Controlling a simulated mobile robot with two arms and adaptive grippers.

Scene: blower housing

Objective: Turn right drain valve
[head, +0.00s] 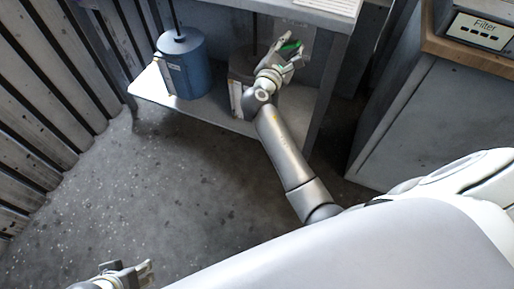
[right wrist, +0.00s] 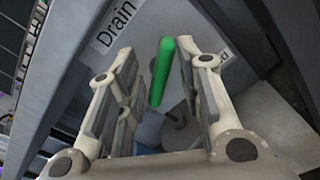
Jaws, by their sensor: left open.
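The drain valve's green handle (right wrist: 162,72) shows as an upright, slightly tilted bar in the right wrist view. It also shows in the head view (head: 290,46), partly covered by the gripper. My right gripper (right wrist: 156,62) is open, with one finger on each side of the handle. The handle is closer to the right finger; a gap shows to the left finger, and I cannot tell if it touches either. The valve body below is mostly hidden. My left gripper (head: 140,270) is open and empty at the bottom left of the head view.
A "Drain" label (right wrist: 115,27) is on the panel beside the handle; another label (right wrist: 226,52) is partly covered. A blue canister (head: 185,65) stands on the low shelf (head: 148,88), left of my right arm. A "Filter" cabinet (head: 410,125) stands right. The floor at left is clear.

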